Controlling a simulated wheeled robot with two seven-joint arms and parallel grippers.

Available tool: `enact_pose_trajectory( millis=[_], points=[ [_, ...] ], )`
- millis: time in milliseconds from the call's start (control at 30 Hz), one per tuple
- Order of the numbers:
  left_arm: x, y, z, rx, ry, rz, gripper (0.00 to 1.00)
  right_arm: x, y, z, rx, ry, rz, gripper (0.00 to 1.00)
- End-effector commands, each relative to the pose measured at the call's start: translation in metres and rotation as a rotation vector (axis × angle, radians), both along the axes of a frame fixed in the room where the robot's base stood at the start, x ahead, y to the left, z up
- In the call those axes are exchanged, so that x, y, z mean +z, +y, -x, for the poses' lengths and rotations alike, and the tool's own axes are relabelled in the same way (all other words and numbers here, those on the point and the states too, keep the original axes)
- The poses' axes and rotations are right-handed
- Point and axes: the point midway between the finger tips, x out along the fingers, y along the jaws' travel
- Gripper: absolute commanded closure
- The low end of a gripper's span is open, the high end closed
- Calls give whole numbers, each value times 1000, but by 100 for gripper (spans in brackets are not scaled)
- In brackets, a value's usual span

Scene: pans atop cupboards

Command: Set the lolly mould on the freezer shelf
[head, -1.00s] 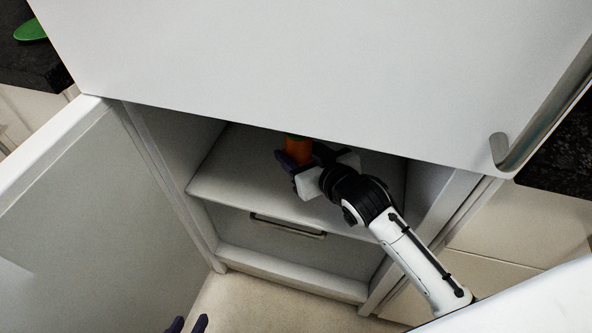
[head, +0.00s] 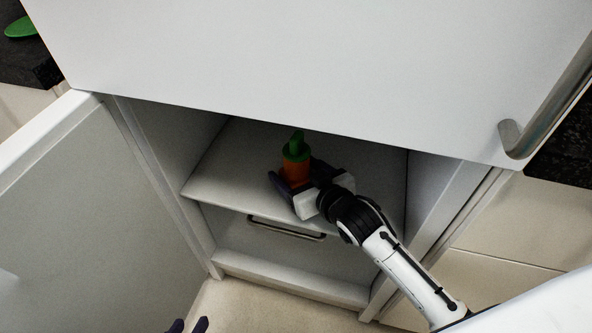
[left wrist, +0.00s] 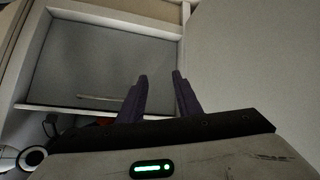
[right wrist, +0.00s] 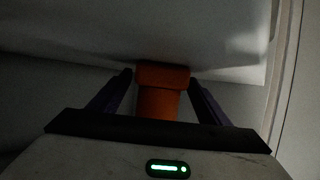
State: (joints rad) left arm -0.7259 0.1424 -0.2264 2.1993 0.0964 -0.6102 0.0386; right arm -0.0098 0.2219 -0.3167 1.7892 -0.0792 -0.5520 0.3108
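The lolly mould (head: 295,170), orange with a green top, is inside the open freezer compartment, over the white shelf (head: 225,185). My right gripper (head: 293,183) reaches in from the right and is shut on the mould's orange body. In the right wrist view the orange part (right wrist: 160,100) sits between the two fingers. The mould's underside is hidden, so I cannot tell whether it touches the shelf. My left gripper (head: 188,326) is at the bottom edge of the head view, open and empty; its parted fingers also show in the left wrist view (left wrist: 160,75).
The freezer door (head: 60,200) stands open at the left. A closed white upper door (head: 300,70) overhangs the compartment, with a handle (head: 525,135) at the right. A drawer handle (head: 287,228) lies below the shelf. A green item (head: 20,27) rests on the dark counter at upper left.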

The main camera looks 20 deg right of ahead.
Motion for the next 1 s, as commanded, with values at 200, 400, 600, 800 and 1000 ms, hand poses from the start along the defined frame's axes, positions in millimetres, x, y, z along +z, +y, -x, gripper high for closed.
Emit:
enact_pose_trajectory(
  millis=[200, 400, 600, 800, 1000],
  points=[
    [0, 0, 0, 1, 0, -1, 69, 0, 0, 0, 0, 0, 0, 30],
    [7, 1, -2, 5, -10, 0, 69, 7, -2, 10, 0, 0, 0, 30],
    [12, 7, 7, 23, -21, -4, 69, 23, -9, 47, 0, 3, 1, 30],
    [16, 9, 5, 17, -18, -18, 69, 39, -16, 84, 0, 2, 0, 30],
    [16, 9, 6, 12, -13, -27, 69, 46, -21, 105, 0, 1, 0, 30]
  ],
)
